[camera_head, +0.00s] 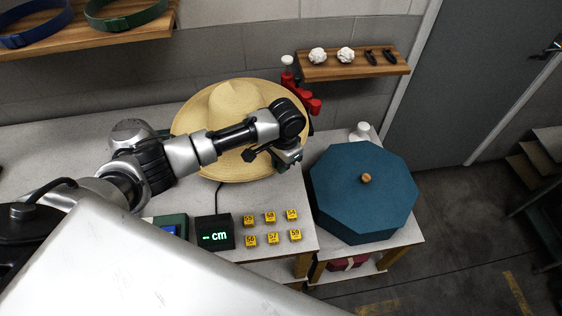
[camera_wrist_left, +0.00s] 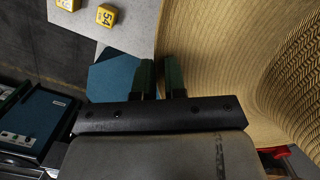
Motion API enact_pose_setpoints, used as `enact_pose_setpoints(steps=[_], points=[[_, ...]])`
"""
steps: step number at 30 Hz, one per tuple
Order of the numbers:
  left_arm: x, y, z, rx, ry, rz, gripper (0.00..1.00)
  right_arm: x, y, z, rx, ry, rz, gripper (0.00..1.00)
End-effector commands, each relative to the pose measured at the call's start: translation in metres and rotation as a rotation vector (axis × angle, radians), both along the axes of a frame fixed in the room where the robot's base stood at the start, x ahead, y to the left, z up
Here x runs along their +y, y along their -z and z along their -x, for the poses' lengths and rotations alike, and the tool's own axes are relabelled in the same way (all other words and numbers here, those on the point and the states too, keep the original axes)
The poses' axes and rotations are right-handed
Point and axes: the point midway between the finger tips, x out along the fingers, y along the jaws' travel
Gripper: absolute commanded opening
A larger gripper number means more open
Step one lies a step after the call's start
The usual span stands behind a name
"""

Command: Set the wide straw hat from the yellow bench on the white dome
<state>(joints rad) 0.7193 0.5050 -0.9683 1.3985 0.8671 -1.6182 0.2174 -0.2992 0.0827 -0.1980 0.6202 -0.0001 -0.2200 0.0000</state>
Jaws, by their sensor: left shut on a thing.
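The wide straw hat (camera_head: 228,100) is a pale tan hat with a round crown and broad brim, above the back of the grey-topped table in the head view. My left gripper (camera_head: 284,163) is at the brim's right front edge. In the left wrist view, the two dark green fingers of my left gripper (camera_wrist_left: 160,78) stand either side of the edge of the straw hat (camera_wrist_left: 235,55), shut on the brim. The white dome cannot be seen; what lies under the hat is hidden. My right gripper is not in view.
A red device (camera_head: 306,98) with a white knob stands behind the hat. A blue octagonal box (camera_head: 364,192) is on a lower stand at right. Several yellow number blocks (camera_head: 270,217) and a "cm" display (camera_head: 215,232) sit in front. A wooden shelf (camera_head: 352,66) is on the wall.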

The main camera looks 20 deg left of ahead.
Motion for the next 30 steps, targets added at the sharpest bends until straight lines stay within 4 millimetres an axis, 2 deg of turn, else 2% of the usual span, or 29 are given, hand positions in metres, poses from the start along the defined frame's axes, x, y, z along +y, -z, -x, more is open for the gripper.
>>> enact_pose_setpoints(steps=[1,8,19,30], points=[[0.000,0.008,0.000,-0.001,0.000,0.000,0.00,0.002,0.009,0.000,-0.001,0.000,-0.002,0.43],[0.000,0.024,0.000,-0.002,0.000,-0.001,0.00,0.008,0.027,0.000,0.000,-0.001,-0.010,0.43],[0.000,0.050,0.000,-0.001,0.000,-0.002,0.00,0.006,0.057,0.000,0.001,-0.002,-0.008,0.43],[0.000,0.077,0.000,0.001,0.000,0.000,0.00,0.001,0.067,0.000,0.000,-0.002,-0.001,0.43]])
